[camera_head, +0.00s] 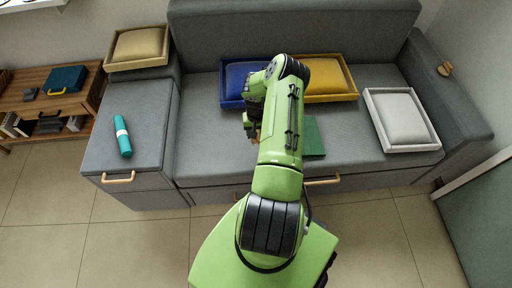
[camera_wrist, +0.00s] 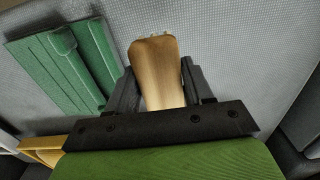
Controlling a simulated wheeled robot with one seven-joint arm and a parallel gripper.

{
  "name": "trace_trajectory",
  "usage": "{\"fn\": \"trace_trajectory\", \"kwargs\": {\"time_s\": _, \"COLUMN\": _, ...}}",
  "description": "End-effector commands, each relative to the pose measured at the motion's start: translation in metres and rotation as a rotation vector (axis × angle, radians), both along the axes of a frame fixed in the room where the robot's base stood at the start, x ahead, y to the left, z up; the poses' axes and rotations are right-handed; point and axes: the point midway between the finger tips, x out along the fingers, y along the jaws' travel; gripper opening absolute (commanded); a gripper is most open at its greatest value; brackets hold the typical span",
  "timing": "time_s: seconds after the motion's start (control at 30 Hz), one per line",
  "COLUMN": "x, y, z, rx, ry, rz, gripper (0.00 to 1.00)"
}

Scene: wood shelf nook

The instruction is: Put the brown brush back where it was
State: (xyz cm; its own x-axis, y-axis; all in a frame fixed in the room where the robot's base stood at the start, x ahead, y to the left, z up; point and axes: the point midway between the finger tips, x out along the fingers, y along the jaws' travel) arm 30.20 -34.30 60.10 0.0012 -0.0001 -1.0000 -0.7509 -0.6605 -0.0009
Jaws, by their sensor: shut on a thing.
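The brown brush (camera_wrist: 156,68) is held between the two dark fingers of my gripper (camera_wrist: 158,84) in the wrist view. Its wide rounded end points up in that picture, with small pale tips along the top edge; the lower part is hidden behind the gripper's black bar. In the head view my gripper (camera_head: 252,122) is over the grey sofa seat (camera_head: 205,140), in front of the blue tray, and mostly hidden by my arm. Only a small brown bit of the brush (camera_head: 255,138) shows there. I cannot tell whether the brush touches the seat.
A green flat object (camera_head: 314,138) lies on the seat just right of my arm. Behind are a blue tray (camera_head: 226,103) and a yellow tray (camera_head: 349,95); a white tray (camera_head: 434,147) is at right. A teal cylinder (camera_head: 122,136) lies on the left section.

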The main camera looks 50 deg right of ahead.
Motion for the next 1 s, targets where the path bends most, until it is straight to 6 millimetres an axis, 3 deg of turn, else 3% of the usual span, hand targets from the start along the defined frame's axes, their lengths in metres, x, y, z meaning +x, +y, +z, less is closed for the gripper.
{"fn": "trace_trajectory", "kwargs": {"time_s": 0.2, "x": -0.001, "y": 0.001, "z": -0.054, "rx": 0.003, "ry": 0.001, "rz": -0.005, "gripper": 0.23}}
{"fn": "trace_trajectory", "kwargs": {"time_s": 0.5, "x": -0.001, "y": 0.001, "z": -0.099, "rx": 0.002, "ry": 0.001, "rz": -0.004, "gripper": 0.23}}
{"fn": "trace_trajectory", "kwargs": {"time_s": 0.87, "x": -0.001, "y": 0.0, "z": -0.103, "rx": 0.0, "ry": 0.001, "rz": -0.001, "gripper": 0.23}}
{"fn": "trace_trajectory", "kwargs": {"time_s": 0.9, "x": -0.001, "y": 0.0, "z": -0.103, "rx": 0.001, "ry": 0.002, "rz": -0.001, "gripper": 0.56}}
{"fn": "trace_trajectory", "kwargs": {"time_s": 1.0, "x": -0.001, "y": 0.0, "z": -0.102, "rx": 0.002, "ry": 0.001, "rz": -0.001, "gripper": 0.71}}
